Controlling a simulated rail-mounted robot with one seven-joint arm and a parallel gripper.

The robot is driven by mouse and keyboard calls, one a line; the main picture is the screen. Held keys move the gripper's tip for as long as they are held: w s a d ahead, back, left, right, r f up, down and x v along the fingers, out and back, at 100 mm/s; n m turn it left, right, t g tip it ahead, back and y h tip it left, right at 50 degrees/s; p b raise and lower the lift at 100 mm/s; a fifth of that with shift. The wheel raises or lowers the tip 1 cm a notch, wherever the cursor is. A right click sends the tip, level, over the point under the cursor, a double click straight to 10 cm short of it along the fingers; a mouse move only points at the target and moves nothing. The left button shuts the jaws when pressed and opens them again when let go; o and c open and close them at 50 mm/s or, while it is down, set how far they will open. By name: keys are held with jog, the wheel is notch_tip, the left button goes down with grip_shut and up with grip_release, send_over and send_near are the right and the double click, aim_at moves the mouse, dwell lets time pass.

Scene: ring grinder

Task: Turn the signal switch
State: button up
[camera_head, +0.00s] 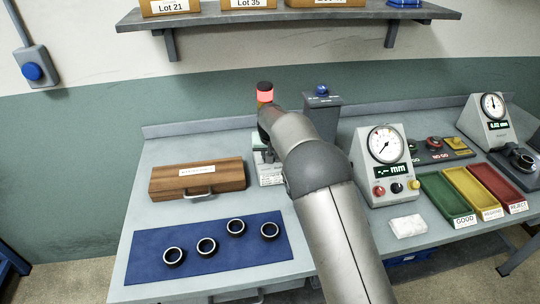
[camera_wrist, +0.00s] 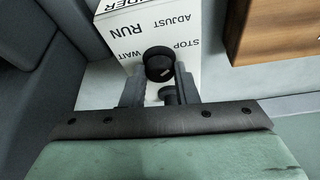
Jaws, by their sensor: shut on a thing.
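The signal switch is a black round knob (camera_wrist: 159,63) on a white box (camera_wrist: 118,30) marked RUN, ADJUST, STOP and WAIT in the wrist view. My gripper (camera_wrist: 160,82) has a finger on either side of the knob and is shut on it. The pointer's exact setting is hard to tell. In the head view the white box (camera_head: 270,174) shows only in part behind my arm, and the knob and my fingers are hidden. A signal light (camera_head: 265,92) above it shows a lit red section under a dark cap.
A wooden case (camera_head: 197,179) lies left of the switch box, and a blue mat (camera_head: 150,255) with several dark rings lies in front. A dial gauge (camera_head: 382,150) and coloured trays (camera_head: 473,190) stand to the right. A shelf (camera_head: 290,15) hangs above.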

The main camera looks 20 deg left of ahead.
jog(key=shift+a+m+h+b, duration=0.1)
jog(key=shift+m+h+b, duration=0.35)
jog(key=shift+m, duration=0.95)
jog(key=o, duration=1)
jog(key=shift+r, duration=0.1)
jog(key=a+b+v, duration=0.1)
jog(key=b+v, duration=0.2)
jog(key=v, duration=1.4)
jog(key=shift+s+d, duration=0.25)
jog(key=shift+s, duration=0.05)
